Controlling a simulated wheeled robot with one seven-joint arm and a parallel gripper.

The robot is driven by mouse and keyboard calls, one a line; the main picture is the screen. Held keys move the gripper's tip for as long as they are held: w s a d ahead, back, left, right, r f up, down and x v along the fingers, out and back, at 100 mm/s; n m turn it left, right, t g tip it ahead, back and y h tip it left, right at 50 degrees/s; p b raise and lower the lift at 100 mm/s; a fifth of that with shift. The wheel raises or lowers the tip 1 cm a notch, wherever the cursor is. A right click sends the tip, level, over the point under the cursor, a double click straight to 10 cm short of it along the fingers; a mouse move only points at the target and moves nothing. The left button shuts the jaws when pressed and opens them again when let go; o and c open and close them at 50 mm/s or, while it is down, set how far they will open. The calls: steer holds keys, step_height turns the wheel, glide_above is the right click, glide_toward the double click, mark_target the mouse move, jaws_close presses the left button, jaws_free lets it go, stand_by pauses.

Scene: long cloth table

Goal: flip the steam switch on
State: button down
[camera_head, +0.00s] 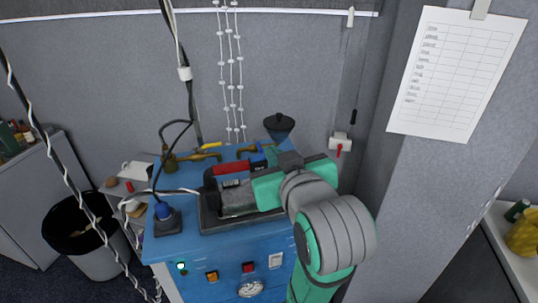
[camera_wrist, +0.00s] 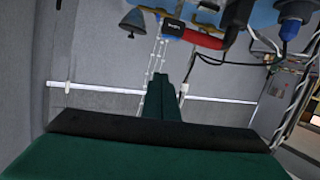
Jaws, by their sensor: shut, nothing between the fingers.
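The steam switch cannot be singled out by label. The blue cabinet (camera_head: 220,250) has a green lamp (camera_head: 182,267), an orange button (camera_head: 212,276), a red switch (camera_head: 248,267) and a pale switch (camera_head: 275,260) on its front. An iron with a red handle (camera_head: 232,168) sits on top; the handle also shows upside down in the wrist view (camera_wrist: 196,37). My gripper (camera_head: 262,190) is over the cabinet top, right beside the iron; its tips are hard to make out there. In the wrist view its dark green fingers (camera_wrist: 168,90) are together and empty.
A dark funnel (camera_head: 279,124) and brass pipes stand behind the iron. A blue plug with a cable (camera_head: 163,212) is at the left corner. A wall box with a red lever (camera_head: 340,145) is at right. A bin (camera_head: 80,235) stands left on the floor.

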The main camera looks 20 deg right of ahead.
steer(key=shift+w, duration=1.15)
glide_above(257, 157)
steer(key=s, duration=0.3)
step_height(257, 157, down, 3)
steer(key=shift+d+f, duration=0.3)
steer(key=shift+f, duration=0.6)
steer(key=shift+d+f, duration=0.25)
steer(key=shift+f, duration=0.6)
steer(key=shift+w, duration=0.2)
